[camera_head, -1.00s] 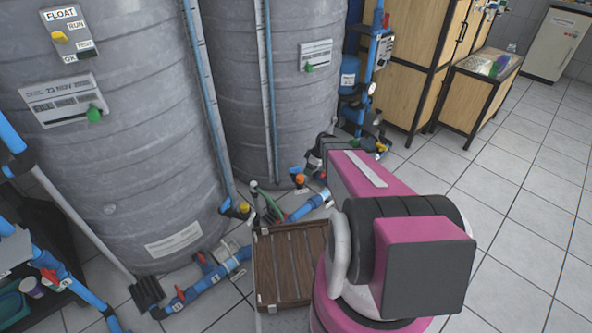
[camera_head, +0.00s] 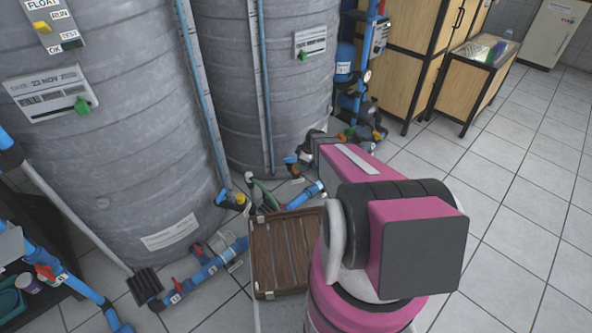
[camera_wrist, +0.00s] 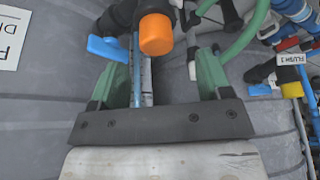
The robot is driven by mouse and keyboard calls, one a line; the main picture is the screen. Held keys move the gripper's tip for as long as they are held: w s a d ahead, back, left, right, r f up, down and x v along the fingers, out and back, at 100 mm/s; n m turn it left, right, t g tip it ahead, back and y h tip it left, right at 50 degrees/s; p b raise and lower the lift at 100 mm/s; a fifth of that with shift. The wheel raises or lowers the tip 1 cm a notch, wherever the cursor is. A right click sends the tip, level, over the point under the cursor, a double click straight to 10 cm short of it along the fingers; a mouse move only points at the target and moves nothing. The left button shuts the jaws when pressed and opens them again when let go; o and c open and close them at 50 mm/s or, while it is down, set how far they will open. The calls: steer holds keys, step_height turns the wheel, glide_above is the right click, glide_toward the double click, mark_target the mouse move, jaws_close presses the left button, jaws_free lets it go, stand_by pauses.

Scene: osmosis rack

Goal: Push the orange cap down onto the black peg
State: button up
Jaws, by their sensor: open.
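The orange cap (camera_wrist: 156,35) shows in the wrist view, beyond my gripper and roughly in line with the gap between its fingers. A black part (camera_wrist: 153,7), which looks like the peg, meets the cap's upper end in the picture. I cannot tell how far the cap is seated. My gripper (camera_wrist: 158,68) has two green fingers spread wide apart with nothing between them. The cap looks apart from both fingers. In the head view my pink and black arm reaches toward the foot of the tanks, and I cannot make out the cap clearly there.
A blue valve lever (camera_wrist: 108,48) lies left of the cap, and a green hose (camera_wrist: 245,35) curves on the right. A yellow-ended fitting (camera_wrist: 291,89) is farther right. Large grey tanks (camera_head: 110,130) stand behind. A brown slatted crate (camera_head: 290,250) is on the floor. Open tiles lie right.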

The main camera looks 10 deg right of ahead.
steer(key=shift+f, duration=0.1)
steer(key=shift+x, duration=2.65)
steer(key=shift+w+d, duration=0.1)
steer(key=shift+w, duration=0.1)
steer(key=c, duration=1)
